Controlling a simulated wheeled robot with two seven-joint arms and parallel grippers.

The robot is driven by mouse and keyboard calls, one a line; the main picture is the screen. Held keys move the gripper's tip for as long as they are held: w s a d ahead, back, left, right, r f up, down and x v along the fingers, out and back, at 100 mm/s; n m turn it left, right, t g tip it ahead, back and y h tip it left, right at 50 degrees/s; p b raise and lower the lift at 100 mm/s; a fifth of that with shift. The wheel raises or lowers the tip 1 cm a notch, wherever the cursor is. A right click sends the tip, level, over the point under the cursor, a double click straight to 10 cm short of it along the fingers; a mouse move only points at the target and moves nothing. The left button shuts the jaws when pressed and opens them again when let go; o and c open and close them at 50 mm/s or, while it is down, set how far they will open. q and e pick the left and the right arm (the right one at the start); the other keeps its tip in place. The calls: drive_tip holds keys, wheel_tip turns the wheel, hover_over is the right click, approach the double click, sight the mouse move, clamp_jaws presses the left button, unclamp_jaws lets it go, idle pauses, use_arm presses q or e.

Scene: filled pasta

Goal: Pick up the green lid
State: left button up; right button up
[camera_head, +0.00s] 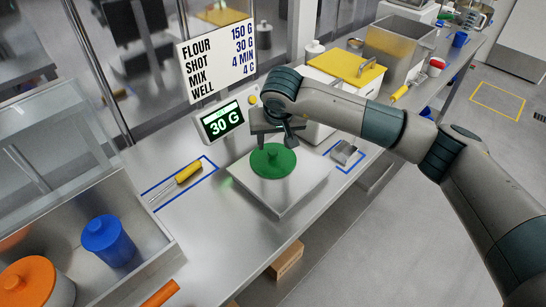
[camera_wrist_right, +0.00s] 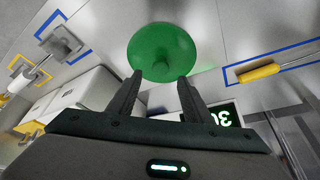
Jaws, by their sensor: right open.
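The green lid (camera_head: 273,160) is a round disc with a small knob, lying on the flat metal plate of a scale (camera_head: 285,203). In the right wrist view the green lid (camera_wrist_right: 162,48) is just beyond the fingertips, its knob pointing toward the gap between them. My right gripper (camera_head: 277,142) hangs over the lid, fingers pointing down. In its wrist view the gripper (camera_wrist_right: 160,82) is open with nothing between the fingers. The fingertips look close to the knob, but I cannot tell whether they touch it. My left gripper is not in view.
The scale's display (camera_head: 221,122) reads 30 G. A yellow-handled tool (camera_head: 188,172) lies in a blue outline left of the scale. A small metal piece (camera_head: 345,153) sits to its right. A metal bin (camera_head: 150,215) holds blue-lidded (camera_head: 103,233) and orange-lidded (camera_head: 30,281) containers.

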sight(273, 151)
drive_tip(key=shift+w+f+p, duration=0.1)
drive_tip(key=shift+f+p, duration=0.55)
drive_tip(key=shift+p, duration=0.1)
drive_tip(key=shift+p+x, duration=0.55)
drive_tip(key=shift+x, duration=0.45)
drive_tip(key=shift+w+f, duration=0.2)
drive_tip(key=shift+f, duration=0.3)
drive_tip(key=c, duration=1.1)
